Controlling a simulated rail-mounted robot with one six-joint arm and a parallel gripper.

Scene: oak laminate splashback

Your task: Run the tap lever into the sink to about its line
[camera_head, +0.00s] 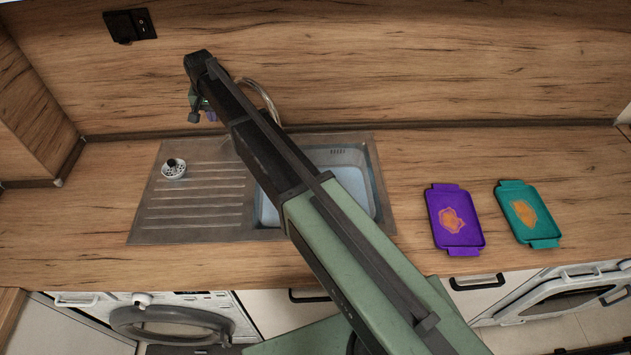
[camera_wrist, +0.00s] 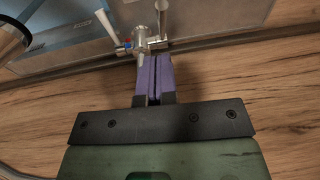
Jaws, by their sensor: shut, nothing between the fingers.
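The sink (camera_head: 375,190) is set in the counter, its basin bluish inside and partly hidden by my arm. I cannot make out a line in it. The curved tap spout (camera_head: 262,92) shows behind my arm; the tap's base is hidden there.
A small bowl (camera_head: 174,172) stands on the ribbed drainboard (camera_head: 195,205) to the left. A purple tray (camera_head: 437,215) and a teal tray (camera_head: 512,190) lie on the counter at right. The wooden splashback (camera_head: 400,70) rises behind, with a socket (camera_head: 130,26).

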